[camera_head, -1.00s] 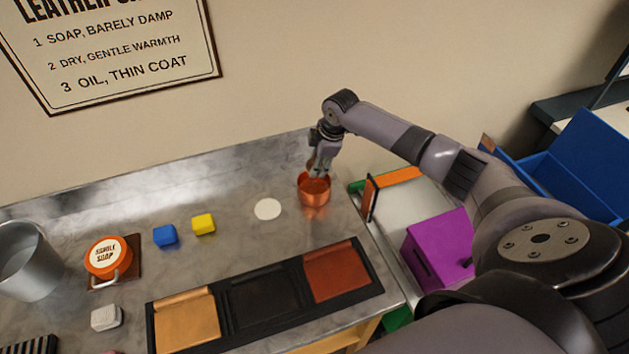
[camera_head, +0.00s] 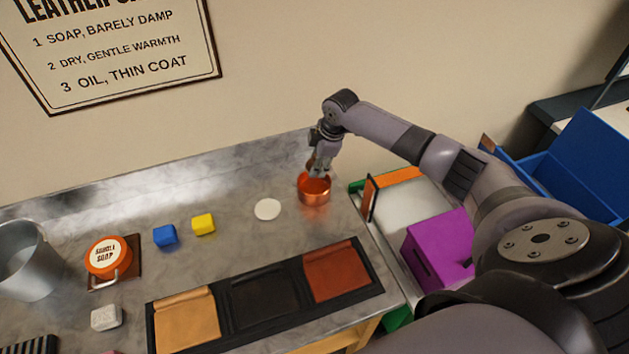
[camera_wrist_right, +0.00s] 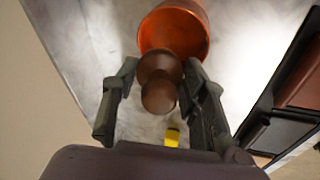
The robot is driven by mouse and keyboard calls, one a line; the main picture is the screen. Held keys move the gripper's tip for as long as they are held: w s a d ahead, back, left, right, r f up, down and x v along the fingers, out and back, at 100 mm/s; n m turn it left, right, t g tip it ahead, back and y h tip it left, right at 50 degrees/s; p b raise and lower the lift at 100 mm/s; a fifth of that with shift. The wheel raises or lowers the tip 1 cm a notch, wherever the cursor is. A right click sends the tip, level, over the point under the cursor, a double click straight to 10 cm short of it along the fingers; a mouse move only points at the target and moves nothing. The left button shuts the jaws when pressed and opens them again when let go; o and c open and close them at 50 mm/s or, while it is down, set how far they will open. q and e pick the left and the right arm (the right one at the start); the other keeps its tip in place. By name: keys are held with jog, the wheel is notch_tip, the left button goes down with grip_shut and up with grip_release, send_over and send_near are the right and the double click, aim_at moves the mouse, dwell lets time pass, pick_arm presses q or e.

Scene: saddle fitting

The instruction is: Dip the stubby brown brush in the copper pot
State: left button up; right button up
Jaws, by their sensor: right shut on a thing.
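The copper pot (camera_head: 314,194) stands near the back right of the metal worktop. It also shows at the top of the right wrist view (camera_wrist_right: 190,25). My right gripper (camera_head: 319,168) is over the pot's back rim, pointing down. In the right wrist view the gripper (camera_wrist_right: 162,85) is shut on the stubby brown brush (camera_wrist_right: 160,92), whose rounded knob end faces the camera. The brush overlaps the pot's opening in that view. Its bristle end is hidden, so I cannot tell how deep it reaches. My left gripper is not in view.
A white disc (camera_head: 267,209), a yellow block (camera_head: 204,224) and a blue block (camera_head: 165,236) lie left of the pot. A dark tray with leather panels (camera_head: 237,327) lies in front. A purple box (camera_head: 437,250) stands at right. The wall rises close behind.

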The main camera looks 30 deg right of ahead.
jog(key=shift+r, duration=0.1)
notch_tip(320, 180, up, 2)
jog(key=shift+r+p, duration=0.1)
jog(key=shift+p, duration=1.1)
jog(key=shift+r, duration=0.85)
